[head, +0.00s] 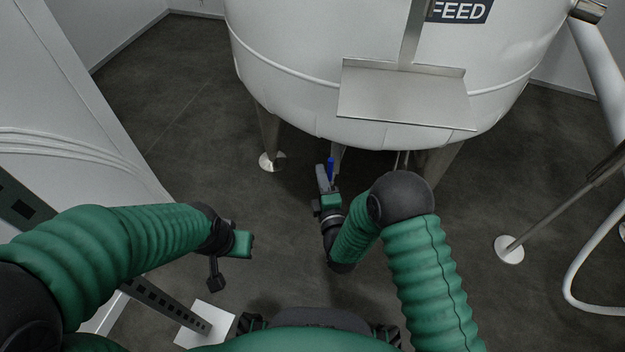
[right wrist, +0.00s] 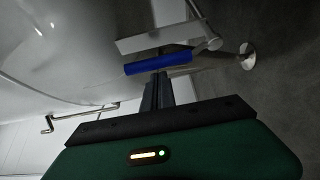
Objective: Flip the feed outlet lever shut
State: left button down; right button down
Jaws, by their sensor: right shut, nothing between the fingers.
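The white feed tank (head: 370,90) with its FEED label (head: 462,10) stands ahead on legs. Below its underside the blue lever (head: 331,168) shows in the head view. In the right wrist view the blue lever (right wrist: 158,63) lies crosswise, next to a pale metal outlet pipe (right wrist: 160,38). My right gripper (head: 322,175) is shut and empty. Its fingertips (right wrist: 159,76) are right at the lever's near side; whether they touch it I cannot tell. My left gripper (head: 240,244) hangs at the left, away from the tank; its fingers are not clear.
Tank legs (head: 268,138) stand on round feet near the lever. A metal shelf plate (head: 405,95) juts from the tank front. At the right are a thin post (head: 545,225) and a white hose (head: 575,270). The dark floor between is clear.

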jog(key=shift+d, duration=0.3)
